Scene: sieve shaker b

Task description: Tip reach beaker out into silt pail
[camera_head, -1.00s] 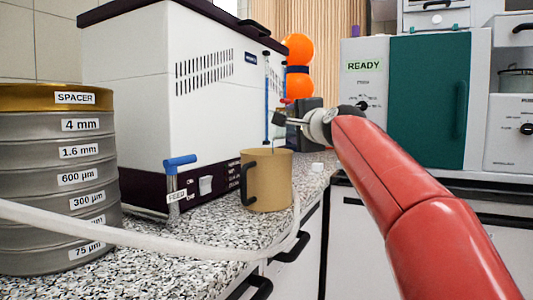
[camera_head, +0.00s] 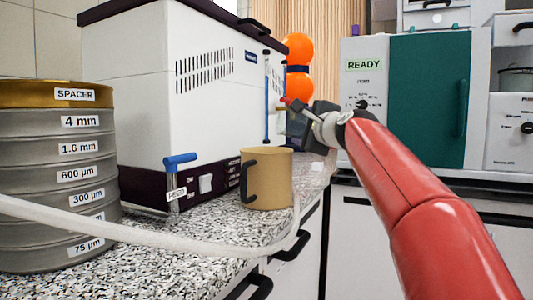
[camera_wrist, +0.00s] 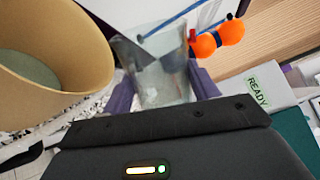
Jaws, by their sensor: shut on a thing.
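The tan pail (camera_head: 266,179) with a black handle, which I take to be the silt pail, stands upright on the speckled counter. Its wide open mouth also shows at the left in the wrist view (camera_wrist: 60,52), with a grey-green bottom inside. My gripper (camera_wrist: 163,88) is shut on a clear glass beaker (camera_wrist: 158,72), its purple fingers on either side. The beaker is beside the pail's rim, apart from it in the wrist view. In the head view my gripper is behind and right of the pail, and the beaker is hard to make out. The beaker's contents are unclear.
A sieve stack (camera_head: 50,175) stands at the left, with a pale hose (camera_head: 130,237) crossing in front. A white machine (camera_head: 180,95) with a blue-handled tap (camera_head: 178,162) is behind the pail. Orange balls (camera_head: 298,85) are farther back. A READY cabinet (camera_head: 366,85) is at the right.

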